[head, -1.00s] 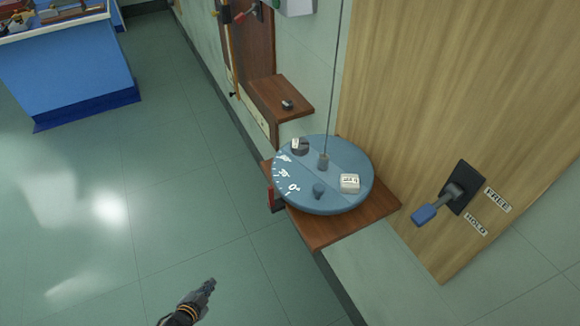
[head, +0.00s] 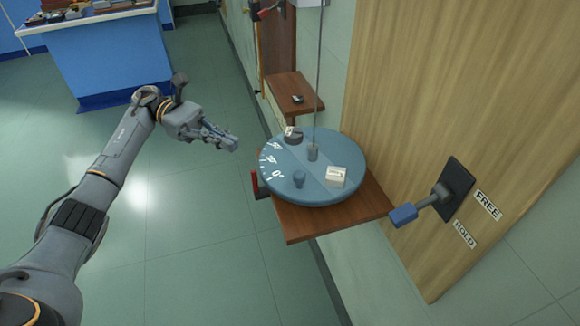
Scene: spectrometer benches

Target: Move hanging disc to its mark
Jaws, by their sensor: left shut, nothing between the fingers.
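The hanging disc (head: 335,152) is a round blue-grey plate with a white scale and numbers on its left rim. It hangs from a thin rod or wire at its centre, over a brown wooden shelf (head: 330,222). I cannot make out which mark is meant. My right gripper is not in view.
A lever with a blue handle (head: 403,214) sits on the wooden panel at right, beside labels FREE (head: 487,205) and HOLD (head: 464,234). A smaller wooden shelf (head: 290,92) is behind the disc. A blue bench (head: 110,60) stands far left. The floor between is clear.

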